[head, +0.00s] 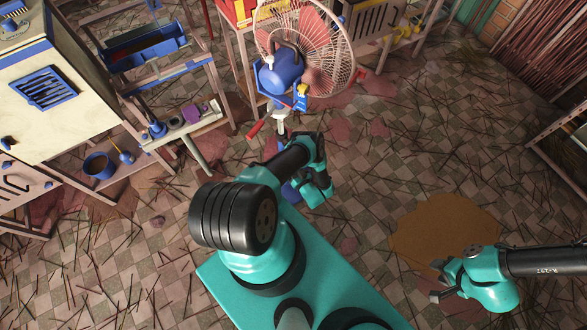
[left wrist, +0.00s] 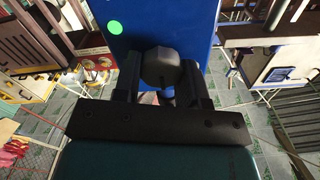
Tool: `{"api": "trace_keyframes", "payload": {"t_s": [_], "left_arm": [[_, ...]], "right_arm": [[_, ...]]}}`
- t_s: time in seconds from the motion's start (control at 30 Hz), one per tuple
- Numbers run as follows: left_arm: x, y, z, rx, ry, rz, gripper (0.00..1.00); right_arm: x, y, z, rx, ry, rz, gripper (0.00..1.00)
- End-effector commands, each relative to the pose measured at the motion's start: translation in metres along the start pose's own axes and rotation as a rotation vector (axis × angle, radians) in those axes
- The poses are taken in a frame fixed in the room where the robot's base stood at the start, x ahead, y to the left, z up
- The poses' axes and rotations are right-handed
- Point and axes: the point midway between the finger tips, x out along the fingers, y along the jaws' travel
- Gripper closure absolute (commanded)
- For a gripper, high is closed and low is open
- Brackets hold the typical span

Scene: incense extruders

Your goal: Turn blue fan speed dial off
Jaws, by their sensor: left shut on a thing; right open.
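The fan (head: 283,70) stands at the top middle of the head view, with a blue motor housing and a pink-bladed wire cage. In the left wrist view a blue panel (left wrist: 165,22) with a green round mark (left wrist: 114,27) fills the top middle. A dark grey faceted dial (left wrist: 160,66) stands out from it. My left gripper (left wrist: 160,78) is shut on this dial, one finger on each side. In the head view my left arm hides the dial; only a bit of blue (head: 290,192) shows beside it. My right gripper (head: 438,280) is open and empty at the lower right.
A cream cabinet (head: 50,90) with a blue vent and wooden shelves stand at the left. A blue pot (head: 98,165) sits on a low shelf. A round brown mat (head: 430,225) lies on the checkered floor. Thin sticks litter the floor.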

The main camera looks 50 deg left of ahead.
Motion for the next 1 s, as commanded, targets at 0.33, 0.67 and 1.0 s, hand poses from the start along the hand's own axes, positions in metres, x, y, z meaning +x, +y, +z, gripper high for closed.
{"api": "trace_keyframes", "payload": {"t_s": [0.33,0.67,1.0], "left_arm": [[-0.0002,-0.0022,0.0009,-0.329,-0.001,0.0,0.85],[-0.0002,-0.0037,0.0019,-0.642,-0.002,0.0,0.85],[-0.0002,-0.0046,0.003,-0.915,-0.003,0.0,0.85]], "right_arm": [[0.0,0.0,0.0,0.0,0.0,0.0,0.57],[0.0,0.0,0.0,0.0,0.0,0.0,0.57],[0.0,0.0,0.0,0.0,0.0,0.0,0.57]]}}
